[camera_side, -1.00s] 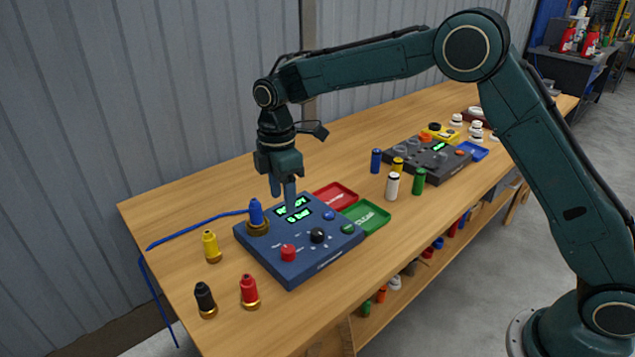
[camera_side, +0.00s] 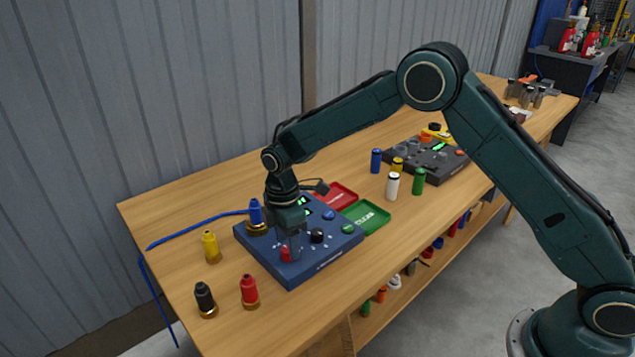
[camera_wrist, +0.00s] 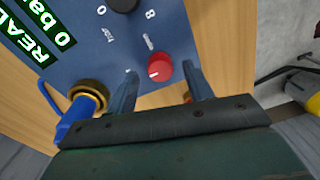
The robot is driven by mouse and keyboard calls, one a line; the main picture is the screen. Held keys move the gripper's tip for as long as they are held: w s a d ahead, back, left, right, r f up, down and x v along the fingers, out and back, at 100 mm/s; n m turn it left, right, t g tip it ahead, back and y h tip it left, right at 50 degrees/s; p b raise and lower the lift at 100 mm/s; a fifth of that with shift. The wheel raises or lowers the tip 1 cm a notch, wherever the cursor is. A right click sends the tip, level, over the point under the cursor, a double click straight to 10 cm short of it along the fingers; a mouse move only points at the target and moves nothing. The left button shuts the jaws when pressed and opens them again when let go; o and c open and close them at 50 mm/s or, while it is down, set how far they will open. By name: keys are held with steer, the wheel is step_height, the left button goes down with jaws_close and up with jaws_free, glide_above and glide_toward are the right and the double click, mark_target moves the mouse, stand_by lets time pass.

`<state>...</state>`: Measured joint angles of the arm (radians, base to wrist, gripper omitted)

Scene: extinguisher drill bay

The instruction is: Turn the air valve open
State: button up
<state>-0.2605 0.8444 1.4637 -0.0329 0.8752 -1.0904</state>
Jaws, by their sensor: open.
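The blue control box (camera_side: 325,262) lies on the wooden bench. Its round red knob (camera_side: 285,254), which looks like the air valve, sits near the front edge. In the wrist view the red knob (camera_wrist: 159,67) carries a short white pointer line, and the small labels beside it are partly hidden. My gripper (camera_side: 291,256) points down at the knob with its jaws open. In the wrist view my gripper (camera_wrist: 161,70) has one finger on each side of the knob, with visible gaps. The display (camera_wrist: 45,40) shows a 0 bar reading.
A black knob (camera_side: 317,235) is just behind the red one. A blue-topped brass fitting (camera_side: 256,216) with a blue hose stands at the box's left. Yellow (camera_side: 210,246), black (camera_side: 205,299) and red (camera_side: 249,290) fittings stand nearby. Red and green trays (camera_side: 367,215) lie behind.

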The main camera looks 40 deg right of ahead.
steer(key=shift+f, duration=0.7)
steer(key=c, duration=1)
steer(key=shift+o, duration=0.2)
